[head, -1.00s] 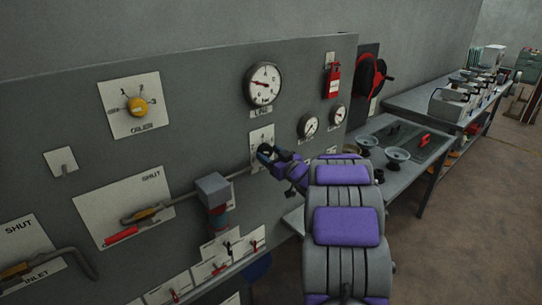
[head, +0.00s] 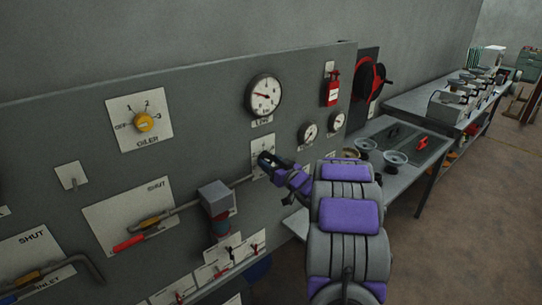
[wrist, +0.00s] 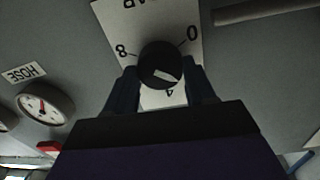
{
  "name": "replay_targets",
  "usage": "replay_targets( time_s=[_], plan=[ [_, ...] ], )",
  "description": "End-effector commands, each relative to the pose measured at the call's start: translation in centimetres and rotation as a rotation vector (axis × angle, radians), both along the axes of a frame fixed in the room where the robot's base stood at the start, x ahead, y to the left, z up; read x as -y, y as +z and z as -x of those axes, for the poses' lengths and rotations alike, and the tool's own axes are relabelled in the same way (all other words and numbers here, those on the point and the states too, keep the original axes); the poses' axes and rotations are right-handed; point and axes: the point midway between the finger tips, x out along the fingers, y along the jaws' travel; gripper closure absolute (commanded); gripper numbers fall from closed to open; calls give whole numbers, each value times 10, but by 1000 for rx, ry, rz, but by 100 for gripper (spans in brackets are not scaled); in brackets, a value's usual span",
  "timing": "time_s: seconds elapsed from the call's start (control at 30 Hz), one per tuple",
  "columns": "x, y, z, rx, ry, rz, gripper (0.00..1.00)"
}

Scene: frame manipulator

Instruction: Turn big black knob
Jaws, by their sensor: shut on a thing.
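The big black knob (wrist: 161,65) sits on a white dial plate (wrist: 180,22) marked 0, 4 and 8, which looks upside down in the wrist view. A pale mark shows on the knob's face. My gripper (wrist: 161,74) has one dark finger on each side of the knob and is shut on it. In the head view, my gripper (head: 265,160) reaches the same white plate (head: 262,136) on the grey panel, below the large gauge. The knob is hidden there behind my fingers.
A gauge (wrist: 45,104) marked HOSE is beside the plate. A grey pipe (head: 243,181) with a box-shaped fitting (head: 216,196) runs left of my gripper. A yellow knob (head: 144,122) is farther left. A grey table (head: 405,177) stands at the right.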

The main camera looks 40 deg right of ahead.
Motion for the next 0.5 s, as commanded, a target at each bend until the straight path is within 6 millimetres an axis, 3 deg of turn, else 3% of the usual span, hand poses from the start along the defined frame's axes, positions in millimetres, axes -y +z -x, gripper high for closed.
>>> replay_targets(
  time_s=[0.03,0.5],
  plan=[
    [1,9,0,1,-3,-30,76],
    [3,9,0,1,-5,-336,76]
  ],
)
